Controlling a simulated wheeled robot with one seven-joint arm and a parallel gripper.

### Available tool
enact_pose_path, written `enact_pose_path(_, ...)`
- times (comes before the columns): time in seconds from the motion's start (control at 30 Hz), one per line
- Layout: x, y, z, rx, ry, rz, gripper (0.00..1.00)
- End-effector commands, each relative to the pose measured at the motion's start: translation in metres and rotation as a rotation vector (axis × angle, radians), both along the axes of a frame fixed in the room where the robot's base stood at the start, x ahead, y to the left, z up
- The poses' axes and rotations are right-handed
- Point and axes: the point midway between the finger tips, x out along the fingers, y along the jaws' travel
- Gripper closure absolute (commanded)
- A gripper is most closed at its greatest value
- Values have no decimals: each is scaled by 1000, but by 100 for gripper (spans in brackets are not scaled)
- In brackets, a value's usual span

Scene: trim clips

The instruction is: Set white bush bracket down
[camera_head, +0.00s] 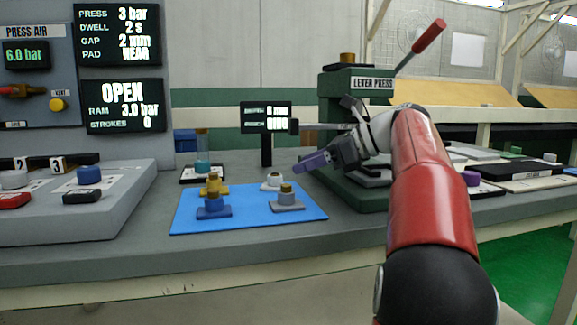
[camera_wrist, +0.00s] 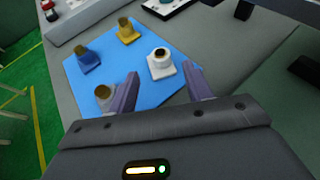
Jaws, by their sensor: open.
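The white bush bracket (camera_head: 272,184) stands upright on the blue mat (camera_head: 245,222), near its back right edge. In the wrist view the white bracket (camera_wrist: 162,70) shows a dark ring in its top. My gripper (camera_head: 304,163) is open and empty, to the right of the bracket and above it in the head view. In the wrist view its two purple fingers (camera_wrist: 161,73) point towards the bracket, with a clear gap between them. The bracket appears just beyond the fingertips; I cannot tell the exact distance. Neither finger visibly grips it.
A yellow bracket (camera_head: 214,186), a blue bracket (camera_head: 211,209) and a grey bracket (camera_head: 287,202) with brass-coloured bushes share the mat. The green lever press (camera_head: 348,190) stands right behind my arm. A small display (camera_head: 265,117) stands behind the mat. The mat's front is bare.

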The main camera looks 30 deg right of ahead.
Motion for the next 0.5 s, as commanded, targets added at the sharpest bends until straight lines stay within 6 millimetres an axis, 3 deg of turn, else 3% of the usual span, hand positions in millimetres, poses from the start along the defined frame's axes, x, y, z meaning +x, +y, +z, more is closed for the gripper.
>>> enact_pose_path(0.2, -22, -20, 14, 1, -1, -2, 50)
enact_pose_path(0.5, -28, -24, 16, 0, 0, 0, 50)
